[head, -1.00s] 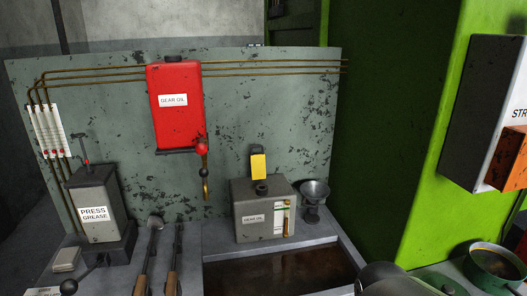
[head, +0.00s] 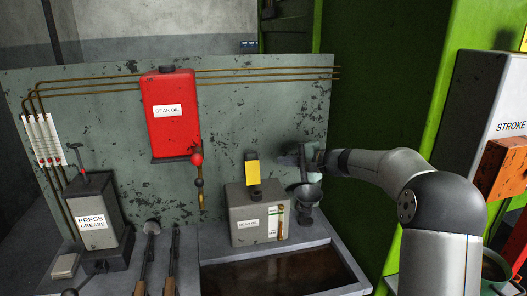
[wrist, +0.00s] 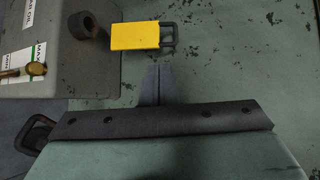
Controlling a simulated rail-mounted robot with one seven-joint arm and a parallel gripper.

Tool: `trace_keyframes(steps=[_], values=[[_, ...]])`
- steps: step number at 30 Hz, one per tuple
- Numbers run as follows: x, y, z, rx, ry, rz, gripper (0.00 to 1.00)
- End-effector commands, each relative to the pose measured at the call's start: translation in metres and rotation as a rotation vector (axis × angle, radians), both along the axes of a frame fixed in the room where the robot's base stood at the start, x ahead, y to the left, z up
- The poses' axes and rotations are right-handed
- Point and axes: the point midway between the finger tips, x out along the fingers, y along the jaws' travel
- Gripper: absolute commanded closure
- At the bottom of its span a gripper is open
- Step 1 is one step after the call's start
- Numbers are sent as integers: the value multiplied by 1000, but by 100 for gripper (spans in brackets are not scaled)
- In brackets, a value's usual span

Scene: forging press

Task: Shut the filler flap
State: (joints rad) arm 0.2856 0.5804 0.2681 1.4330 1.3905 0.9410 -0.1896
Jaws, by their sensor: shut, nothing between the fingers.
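The yellow filler flap (head: 253,173) stands open and upright behind the dark filler neck (head: 254,193) on top of the grey gear oil box (head: 245,221). In the wrist view the flap (wrist: 134,36) shows with a dark loop at one end, beside the open mouth of the neck (wrist: 88,26).
A press grease pump (head: 93,218) stands at left. An oil-stained tray (head: 275,271) lies in front.

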Motion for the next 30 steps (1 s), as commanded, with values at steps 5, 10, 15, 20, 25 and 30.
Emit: trace_keyframes(steps=[5, 10, 15, 20, 25, 30], values=[[20, -3, 8, 64, -17, -30, 100], [33, 17, 4, 64, -14, -28, 100], [51, 43, -2, 63, -15, -28, 100], [64, 62, -7, 61, -14, -29, 100], [71, 72, -11, 62, -16, -29, 100], [72, 74, -12, 61, -16, -30, 100]])
